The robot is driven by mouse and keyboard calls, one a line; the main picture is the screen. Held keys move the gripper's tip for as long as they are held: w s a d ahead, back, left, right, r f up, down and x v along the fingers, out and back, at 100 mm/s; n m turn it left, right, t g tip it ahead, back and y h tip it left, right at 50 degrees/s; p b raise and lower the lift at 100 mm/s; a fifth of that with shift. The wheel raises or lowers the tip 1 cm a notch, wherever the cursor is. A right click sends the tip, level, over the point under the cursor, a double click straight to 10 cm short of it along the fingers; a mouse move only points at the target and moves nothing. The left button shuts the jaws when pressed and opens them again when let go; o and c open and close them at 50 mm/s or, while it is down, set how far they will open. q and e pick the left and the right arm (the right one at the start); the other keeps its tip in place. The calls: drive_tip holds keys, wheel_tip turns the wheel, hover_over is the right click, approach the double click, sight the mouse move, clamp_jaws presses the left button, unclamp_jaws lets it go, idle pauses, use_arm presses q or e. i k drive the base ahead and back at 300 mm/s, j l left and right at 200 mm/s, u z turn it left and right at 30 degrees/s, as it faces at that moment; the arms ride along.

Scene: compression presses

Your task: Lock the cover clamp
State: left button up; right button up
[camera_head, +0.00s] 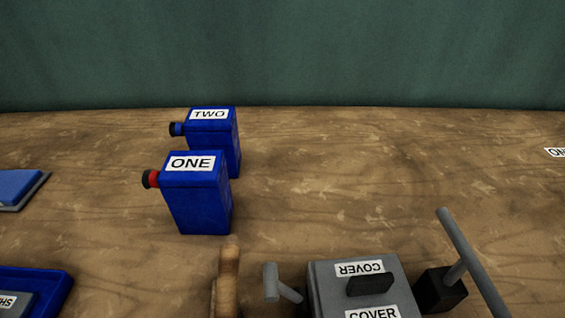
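A grey box with two COVER labels, the cover (325,290), sits at the bottom edge, right of centre, with a black handle (369,284) on top. Just right of it is a black block (441,291) with a long grey rod (466,252) slanting across it, which looks like the clamp lever. The rod's upper end points up and left, and its lower end runs toward the bottom edge. I cannot tell whether the clamp is locked. The lower part of the cover is cut off by the picture edge. Neither gripper shows.
A short grey peg (271,282) and an upright wooden handle (229,275) stand left of the cover. Blue canisters ONE (198,205) and TWO (225,132) stand behind. A blue tray (58,281) and a blue block (18,186) lie left.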

sight(273, 287)
drive_tip(key=k+l, duration=0.6)
drive_tip(key=k+l+z, duration=0.1)
drive_tip(key=z, duration=0.3)
